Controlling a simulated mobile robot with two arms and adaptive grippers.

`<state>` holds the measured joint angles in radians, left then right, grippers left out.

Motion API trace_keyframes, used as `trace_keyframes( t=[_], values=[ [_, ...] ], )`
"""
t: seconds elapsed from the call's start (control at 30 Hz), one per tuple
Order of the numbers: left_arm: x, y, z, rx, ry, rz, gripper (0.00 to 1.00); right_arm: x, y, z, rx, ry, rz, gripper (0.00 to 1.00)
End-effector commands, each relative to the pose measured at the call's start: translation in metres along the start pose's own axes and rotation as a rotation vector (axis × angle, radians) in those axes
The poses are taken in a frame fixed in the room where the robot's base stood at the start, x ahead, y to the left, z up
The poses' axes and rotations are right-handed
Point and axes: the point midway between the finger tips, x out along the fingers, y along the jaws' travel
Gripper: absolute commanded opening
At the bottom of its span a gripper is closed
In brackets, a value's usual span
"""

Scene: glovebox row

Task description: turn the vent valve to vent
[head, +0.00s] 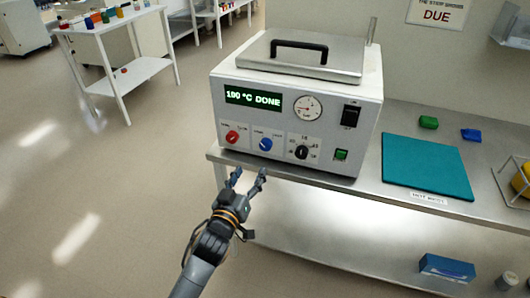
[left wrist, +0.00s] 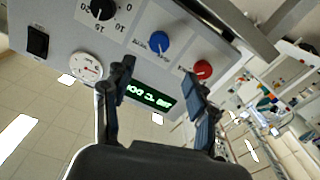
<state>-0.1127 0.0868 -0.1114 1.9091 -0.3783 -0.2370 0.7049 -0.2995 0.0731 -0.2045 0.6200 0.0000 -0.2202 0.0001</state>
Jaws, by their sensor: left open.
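A white oven-like unit (head: 294,100) stands on the steel bench. In the left wrist view the red knob (left wrist: 202,70) and blue knob (left wrist: 158,42) show beyond the open fingers (left wrist: 159,78). The right gripper is not in view.
The panel also has a display (head: 253,98) reading "100 °C DONE", a round gauge (head: 307,108), a black dial (head: 302,152), a black switch (head: 351,115) and a green button (head: 341,155). A teal mat (head: 425,168) lies to the right.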

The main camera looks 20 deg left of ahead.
Motion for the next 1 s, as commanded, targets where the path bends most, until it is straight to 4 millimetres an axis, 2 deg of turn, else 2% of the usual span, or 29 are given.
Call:
trace_keyframes(
  t=[0.1,0.3,0.5,0.67,0.93,0.97,1.0],
  values=[
    [0.028,0.001,-0.002,0.001,0.002,0.001,0.57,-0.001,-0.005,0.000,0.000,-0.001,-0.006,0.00],
    [0.070,0.000,0.000,0.001,0.000,0.000,0.57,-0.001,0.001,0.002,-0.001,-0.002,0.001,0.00],
    [0.098,0.000,0.001,0.001,-0.001,0.000,0.57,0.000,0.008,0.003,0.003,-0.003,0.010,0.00],
    [0.107,0.000,0.001,0.001,-0.002,0.000,0.57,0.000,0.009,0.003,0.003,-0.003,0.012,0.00],
    [0.109,0.000,0.001,0.000,-0.002,0.000,0.57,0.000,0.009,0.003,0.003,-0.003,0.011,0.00],
    [0.109,0.000,0.001,0.000,-0.002,0.000,0.55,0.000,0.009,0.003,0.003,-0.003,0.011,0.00],
    [0.109,0.000,0.001,0.000,-0.002,0.000,0.47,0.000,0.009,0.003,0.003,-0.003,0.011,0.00]
  ],
)
